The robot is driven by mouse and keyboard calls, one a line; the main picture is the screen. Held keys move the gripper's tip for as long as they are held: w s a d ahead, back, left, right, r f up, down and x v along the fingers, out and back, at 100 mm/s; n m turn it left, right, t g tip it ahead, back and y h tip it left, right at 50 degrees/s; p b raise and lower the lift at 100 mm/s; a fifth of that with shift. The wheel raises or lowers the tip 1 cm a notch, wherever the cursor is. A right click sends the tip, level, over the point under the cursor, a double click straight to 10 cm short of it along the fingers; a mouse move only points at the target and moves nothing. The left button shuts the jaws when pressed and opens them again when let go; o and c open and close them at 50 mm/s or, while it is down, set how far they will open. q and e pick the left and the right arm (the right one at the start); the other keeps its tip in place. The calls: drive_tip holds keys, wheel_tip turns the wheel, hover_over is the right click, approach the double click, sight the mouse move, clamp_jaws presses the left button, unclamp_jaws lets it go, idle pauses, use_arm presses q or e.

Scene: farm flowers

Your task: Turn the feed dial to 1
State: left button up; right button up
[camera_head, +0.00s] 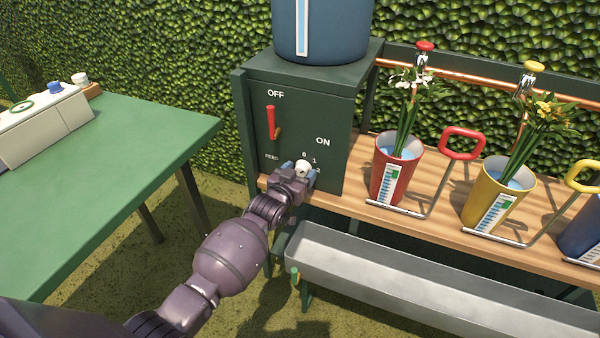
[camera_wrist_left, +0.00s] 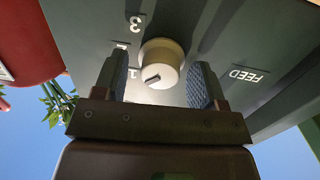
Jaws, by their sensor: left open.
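The feed dial is a small cream knob (camera_head: 303,168) low on the front of the dark green cabinet (camera_head: 343,110), beside the numbers 0 and 1. In the left wrist view the knob (camera_wrist_left: 160,58) has a short dark mark on the lower part of its face. The printed 3 and 1 show to its left there. I cannot tell exactly which number the mark points to. My left gripper (camera_head: 299,173) is open at the dial. In the left wrist view its fingers (camera_wrist_left: 157,78) stand on either side of the knob, with gaps visible. My right gripper is not in view.
A red lever (camera_head: 271,122) sits above the dial, between OFF and ON. A wooden shelf (camera_head: 345,194) at right holds red (camera_head: 388,180) and yellow (camera_head: 483,203) flower pots. A metal trough (camera_head: 400,275) lies below. A green table (camera_head: 120,150) stands at left.

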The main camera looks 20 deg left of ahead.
use_arm(q)
drive_tip(key=shift+s+a+r, duration=0.1)
drive_tip(key=shift+s+r, duration=0.05)
drive_tip(key=shift+s, duration=0.45)
drive_tip(key=s+p, duration=0.3)
drive_tip(key=s, duration=0.6)
drive_tip(key=shift+s+a+r, duration=0.25)
drive_tip(key=shift+a+r, duration=0.05)
drive_tip(key=shift+a, duration=0.15)
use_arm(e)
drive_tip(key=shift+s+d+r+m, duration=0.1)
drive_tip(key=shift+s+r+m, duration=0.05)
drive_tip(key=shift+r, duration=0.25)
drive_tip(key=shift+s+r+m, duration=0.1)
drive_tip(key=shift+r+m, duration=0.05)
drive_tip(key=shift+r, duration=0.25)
